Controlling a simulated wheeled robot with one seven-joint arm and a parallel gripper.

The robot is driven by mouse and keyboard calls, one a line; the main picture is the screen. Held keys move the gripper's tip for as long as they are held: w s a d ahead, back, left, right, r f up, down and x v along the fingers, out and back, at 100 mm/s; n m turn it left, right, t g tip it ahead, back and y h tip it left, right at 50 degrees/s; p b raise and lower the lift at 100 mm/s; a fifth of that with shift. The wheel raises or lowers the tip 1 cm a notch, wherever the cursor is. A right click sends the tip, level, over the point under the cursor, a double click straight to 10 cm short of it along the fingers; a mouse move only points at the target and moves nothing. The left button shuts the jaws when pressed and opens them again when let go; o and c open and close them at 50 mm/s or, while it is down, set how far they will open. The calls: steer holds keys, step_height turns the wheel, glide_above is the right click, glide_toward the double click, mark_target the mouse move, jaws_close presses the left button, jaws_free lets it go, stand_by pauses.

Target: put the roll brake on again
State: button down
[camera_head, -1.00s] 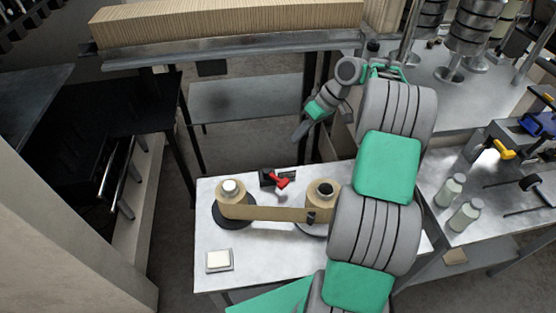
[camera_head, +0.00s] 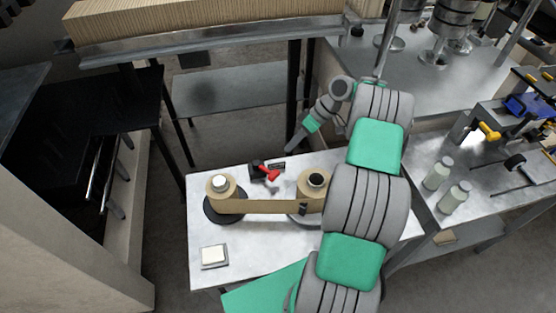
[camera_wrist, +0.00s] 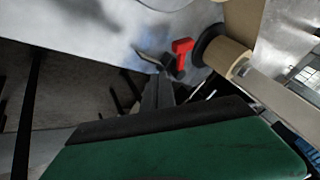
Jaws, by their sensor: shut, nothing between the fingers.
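The roll brake, a black block (camera_head: 256,171) with a red lever (camera_head: 268,174), stands on the white table behind the two kraft rolls. The left roll (camera_head: 221,187) and right roll (camera_head: 314,183) are joined by a band of brown paper (camera_head: 260,206). My gripper (camera_head: 290,147) is shut and empty, pointing down just behind the table's back edge, apart from the brake. In the wrist view my gripper's dark fingers (camera_wrist: 156,88) are close together below the red lever (camera_wrist: 181,52); a kraft roll (camera_wrist: 226,54) is to their right. The brake's contact with a roll is unclear.
A small white-topped square (camera_head: 214,255) lies at the table's front left. Bottles (camera_head: 438,173) and tools stand on the right bench. A rack with a stack of cardboard (camera_head: 200,18) is behind.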

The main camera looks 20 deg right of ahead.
mark_target(266, 172)
steer(key=b+x, duration=0.3)
steer(key=x, duration=0.2)
steer(key=shift+d+f+b, duration=0.2)
steer(key=shift+d+b, duration=0.1)
steer(key=shift+b, duration=0.05)
steer(key=shift+s+a+r+b, duration=0.1)
steer(key=shift+s+a+b, duration=0.3)
steer(key=shift+a, duration=0.3)
steer(key=shift+s+a+r+b, duration=0.1)
steer(key=shift+s+a+b, duration=0.1)
steer(key=shift+a+b, duration=0.35)
steer(key=shift+s+a+b, duration=0.3)
steer(key=shift+a+b, duration=0.05)
steer(key=shift+a, duration=0.45)
